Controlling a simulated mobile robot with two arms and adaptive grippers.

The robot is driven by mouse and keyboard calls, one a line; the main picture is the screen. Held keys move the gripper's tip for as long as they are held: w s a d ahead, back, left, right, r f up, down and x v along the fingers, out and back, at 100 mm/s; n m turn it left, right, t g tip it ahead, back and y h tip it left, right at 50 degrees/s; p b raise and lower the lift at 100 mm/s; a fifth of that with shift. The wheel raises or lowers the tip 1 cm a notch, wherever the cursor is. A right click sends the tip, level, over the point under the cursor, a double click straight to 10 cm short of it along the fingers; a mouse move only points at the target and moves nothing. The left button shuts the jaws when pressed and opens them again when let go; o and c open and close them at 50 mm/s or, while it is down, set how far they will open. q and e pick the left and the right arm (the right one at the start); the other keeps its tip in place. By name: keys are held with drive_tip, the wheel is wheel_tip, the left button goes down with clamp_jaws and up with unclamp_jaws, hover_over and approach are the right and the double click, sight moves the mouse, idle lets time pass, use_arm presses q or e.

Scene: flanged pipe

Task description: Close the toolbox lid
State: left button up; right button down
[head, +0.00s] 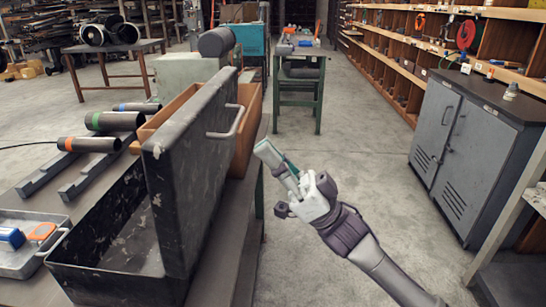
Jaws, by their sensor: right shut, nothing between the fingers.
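The black, worn metal toolbox (110,284) sits on the workbench at the lower left. Its lid (185,190) stands up, open, along the right side of the box, with a grey handle (236,124) on its right face. Most of the box's inside shows and looks dark. My right gripper (268,155) is shut and empty. It is to the right of the lid, a little below and right of the handle, and looks apart from both. My left gripper is not in view.
An open wooden crate (249,110) is behind the lid. Dark cylinders with coloured bands (90,144) lie on rails to the left. A metal tray (15,262) is left of the toolbox. A grey cabinet (465,160) stands at right; the floor between is clear.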

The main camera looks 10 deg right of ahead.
drive_tip(key=w+a+r+p, duration=0.2)
drive_tip(key=a+r, duration=0.2)
drive_tip(key=a, duration=0.3)
drive_tip(key=shift+a+r, duration=0.3)
drive_tip(key=shift+r, duration=0.1)
